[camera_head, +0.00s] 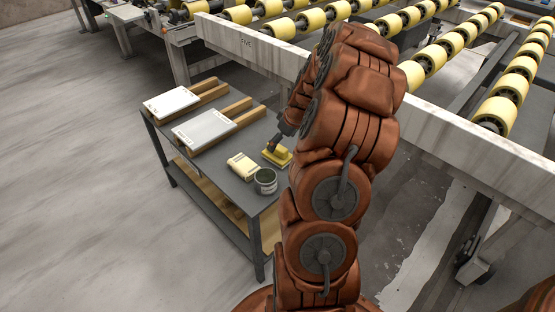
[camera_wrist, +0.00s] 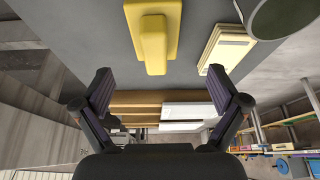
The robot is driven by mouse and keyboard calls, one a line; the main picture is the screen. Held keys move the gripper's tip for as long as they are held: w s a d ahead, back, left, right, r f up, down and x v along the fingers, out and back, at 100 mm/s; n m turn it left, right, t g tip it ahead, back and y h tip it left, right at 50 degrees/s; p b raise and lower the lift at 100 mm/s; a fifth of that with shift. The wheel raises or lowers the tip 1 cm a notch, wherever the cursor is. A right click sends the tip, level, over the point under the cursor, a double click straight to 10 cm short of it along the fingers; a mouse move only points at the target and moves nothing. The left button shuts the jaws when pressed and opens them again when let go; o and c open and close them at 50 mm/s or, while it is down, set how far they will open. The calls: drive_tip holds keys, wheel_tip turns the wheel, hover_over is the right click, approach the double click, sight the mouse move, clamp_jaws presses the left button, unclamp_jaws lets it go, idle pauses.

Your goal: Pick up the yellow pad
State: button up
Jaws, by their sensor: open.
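The yellow pad (camera_head: 277,156) lies on the grey table (camera_head: 235,189) near its right edge, beside my arm. In the wrist view the pad (camera_wrist: 153,38) shows at the top centre, with a raised yellow grip along its middle. My gripper (camera_wrist: 161,92) is open and empty, its two dark fingers wide apart. The pad appears beyond the fingers, not between them. In the head view my gripper (camera_head: 277,141) is small and partly hidden by my arm, close to the pad; I cannot tell whether it touches.
A pale yellow stack (camera_head: 242,167) and an open can (camera_head: 265,181) stand close to the pad. Two light slabs (camera_head: 204,129) (camera_head: 171,102) rest on wooden bars on the table. A roller conveyor with a pale side beam (camera_head: 257,51) runs behind the table.

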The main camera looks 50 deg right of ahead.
sight(276, 151)
drive_tip(key=shift+w+d+f, duration=0.1)
drive_tip(key=shift+d+f, duration=0.25)
drive_tip(key=shift+f, duration=0.35)
drive_tip(key=shift+w+x, duration=0.2)
drive_tip(key=shift+x, duration=1.5)
drive_tip(key=shift+w+x, duration=0.15)
drive_tip(key=shift+x, duration=1.6)
drive_tip(key=shift+r, duration=0.2)
drive_tip(key=c, duration=1.3)
